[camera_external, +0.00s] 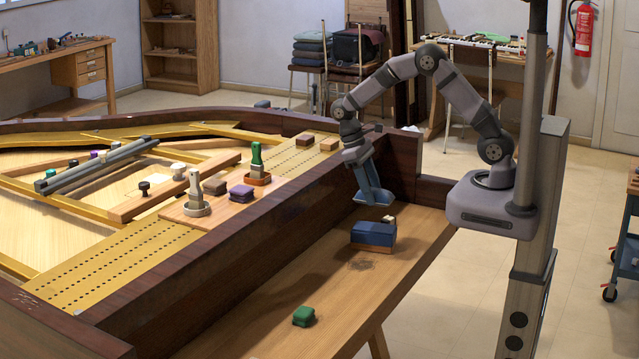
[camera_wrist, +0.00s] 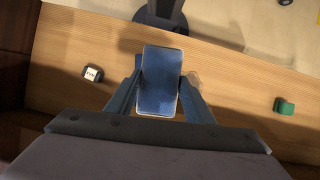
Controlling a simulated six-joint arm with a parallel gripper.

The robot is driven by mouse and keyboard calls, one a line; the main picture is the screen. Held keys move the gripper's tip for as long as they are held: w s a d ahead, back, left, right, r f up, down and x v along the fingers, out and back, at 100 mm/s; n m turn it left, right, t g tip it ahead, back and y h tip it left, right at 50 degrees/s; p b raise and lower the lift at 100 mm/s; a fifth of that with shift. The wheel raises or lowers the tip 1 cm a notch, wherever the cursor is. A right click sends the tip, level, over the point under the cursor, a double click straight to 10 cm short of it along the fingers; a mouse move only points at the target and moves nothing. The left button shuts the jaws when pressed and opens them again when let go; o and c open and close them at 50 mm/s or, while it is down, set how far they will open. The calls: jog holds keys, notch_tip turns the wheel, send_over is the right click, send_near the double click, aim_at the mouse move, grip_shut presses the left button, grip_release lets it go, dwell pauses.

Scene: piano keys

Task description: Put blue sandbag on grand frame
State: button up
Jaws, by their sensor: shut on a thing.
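The blue sandbag (camera_external: 373,233) is a dark blue block at the bench near the piano's right side. In the wrist view it (camera_wrist: 160,80) lies lengthwise between the two fingers. My gripper (camera_external: 373,198) is low beside the piano wall, fingers pointing down, and is shut on the sandbag. The outside view does not clearly show the finger contact or whether the bag is off the bench. The grand frame (camera_external: 105,266) is the gold, perforated plate inside the dark piano case at left; wooden pieces stand on parts of it.
A dark piano wall (camera_external: 250,255) rises between bench and frame. A green block (camera_external: 303,316) and a small white piece (camera_external: 389,218) are on the bench (camera_external: 270,340). On the frame side stand a wooden-handled tool (camera_external: 196,195), a green-handled tool (camera_external: 256,160) and a purple block (camera_external: 241,194).

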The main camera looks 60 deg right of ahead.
jog(key=s+a+f+m+y, duration=0.3)
jog(key=s+a+m, duration=0.4)
jog(key=a, duration=0.3)
jog(key=w+f+m+t, duration=0.1)
jog(key=m, duration=0.3)
jog(key=w+m+t+y, duration=0.1)
jog(key=w+m+t, duration=0.1)
jog(key=m, duration=0.2)
jog(key=w+a+f+m+t+y, duration=0.1)
jog(key=m, duration=0.3)
jog(key=shift+w+a+f, duration=0.1)
jog(key=shift+w+f, duration=0.25)
jog(key=shift+w, duration=0.05)
jog(key=shift+f, duration=0.15)
jog(key=shift+f+b, duration=1.5)
jog(key=shift+f, duration=3.4)
